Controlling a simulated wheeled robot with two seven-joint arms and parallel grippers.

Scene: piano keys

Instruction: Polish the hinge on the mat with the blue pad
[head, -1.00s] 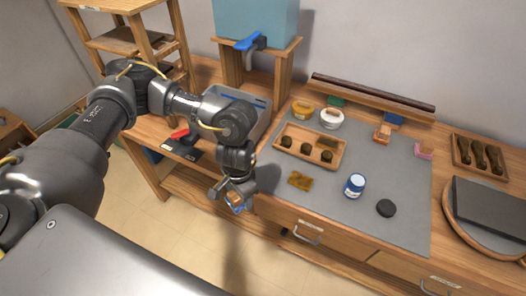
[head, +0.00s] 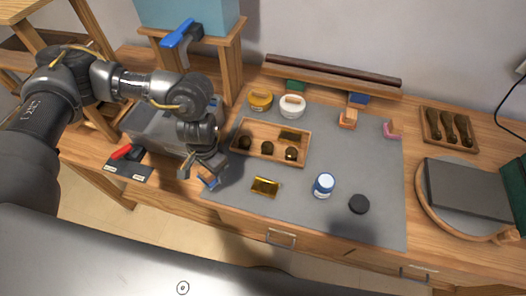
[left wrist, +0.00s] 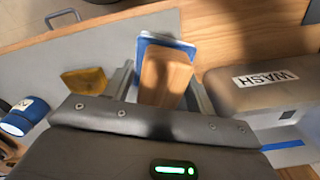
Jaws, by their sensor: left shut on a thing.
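The hinge (head: 265,187) is a gold plate lying on the grey mat (head: 300,215), near its front left; it also shows in the left wrist view (left wrist: 85,81). The pad's blue edge shows past the handle in the left wrist view. My right gripper is out of view.
A wooden tray (head: 237,151) with several dark parts lies behind the hinge. A grey bin marked WASH (left wrist: 255,90) is beside the gripper.

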